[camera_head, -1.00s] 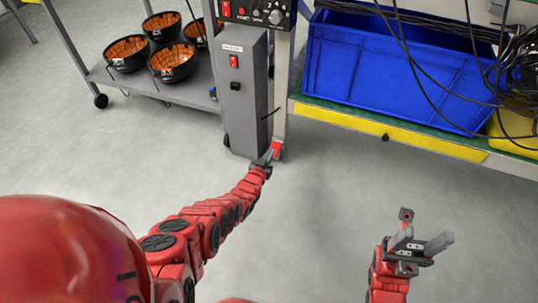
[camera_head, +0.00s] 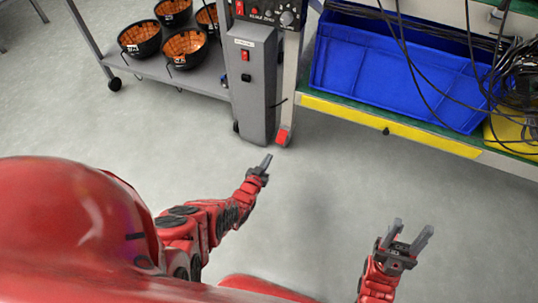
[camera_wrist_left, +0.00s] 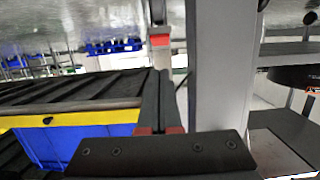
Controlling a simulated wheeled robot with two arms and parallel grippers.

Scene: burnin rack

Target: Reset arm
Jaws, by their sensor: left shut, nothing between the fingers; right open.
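My left gripper (camera_head: 266,163) is shut and empty in the head view, over the floor just in front of the grey control post (camera_head: 251,85). A gap of floor shows between its tip and the post's foot. In the left wrist view, dark parts of the left gripper (camera_wrist_left: 155,150) fill the bottom middle, with a grey post (camera_wrist_left: 218,75) beside them. My right gripper (camera_head: 412,240) is open and empty in the head view, over bare floor at the lower right, its two grey fingers apart.
A grey shelf cart (camera_head: 205,82) with several black bowls (camera_head: 185,48) stands at the upper left. A blue crate (camera_head: 400,70) sits on a yellow-edged shelf (camera_head: 385,124) at the upper right, with black cables (camera_head: 515,90) hanging over it. The floor (camera_head: 320,190) between the grippers is clear.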

